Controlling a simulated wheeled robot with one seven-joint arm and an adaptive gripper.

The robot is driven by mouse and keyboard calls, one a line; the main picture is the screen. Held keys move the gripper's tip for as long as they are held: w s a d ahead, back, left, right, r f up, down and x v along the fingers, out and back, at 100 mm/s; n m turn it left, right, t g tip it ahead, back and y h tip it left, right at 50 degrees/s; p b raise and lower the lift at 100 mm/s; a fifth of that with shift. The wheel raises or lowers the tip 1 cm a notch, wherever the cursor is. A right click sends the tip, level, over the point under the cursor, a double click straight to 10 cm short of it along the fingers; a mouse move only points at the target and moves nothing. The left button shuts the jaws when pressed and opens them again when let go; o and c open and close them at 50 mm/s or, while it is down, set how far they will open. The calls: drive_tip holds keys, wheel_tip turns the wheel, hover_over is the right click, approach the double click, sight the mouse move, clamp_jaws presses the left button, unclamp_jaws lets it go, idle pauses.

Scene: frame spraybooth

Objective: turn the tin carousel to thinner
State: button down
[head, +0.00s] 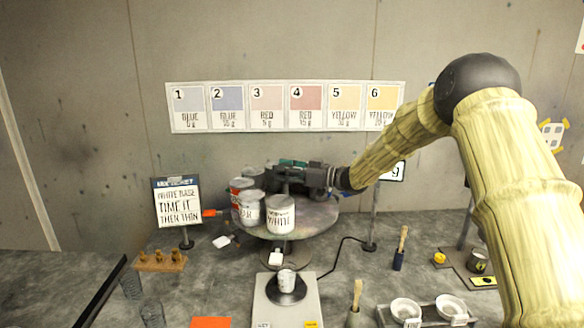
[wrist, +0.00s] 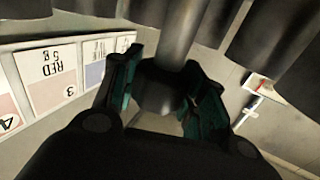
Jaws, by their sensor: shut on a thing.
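The tin carousel (head: 318,222) is a round grey turntable on a stand in the middle of the bench. A tin labelled WHITE (head: 280,216) stands at its front, and a tin with a partly readable label (head: 249,210) is just left of it. A red-marked tin (head: 236,190) and another tin stand farther back on the left. My gripper (head: 284,166) reaches in from the right above the disc. In the wrist view its teal-padded fingers (wrist: 161,100) are closed around a grey upright post (wrist: 178,38). I cannot make out a thinner label; the carousel's back is partly hidden.
A scale (head: 287,308) with a cup (head: 286,280) stands in front of the carousel. A ticket sign (head: 177,205) is at the left, reading white base, time it, then thin. Brushes, a tray with white bowls (head: 428,312) and a post-mounted display (head: 396,172) are at the right.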

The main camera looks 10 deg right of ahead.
drive_tip(key=shift+n+g+y, duration=0.4)
drive_tip(key=shift+n+g, duration=0.4)
drive_tip(key=shift+g, duration=0.2)
drive_tip(key=c, duration=0.8)
unclamp_jaws()
drive_tip(key=v, duration=1.2)
drive_tip(key=shift+w+d+p, duration=0.1)
drive_tip(key=shift+p, duration=0.2)
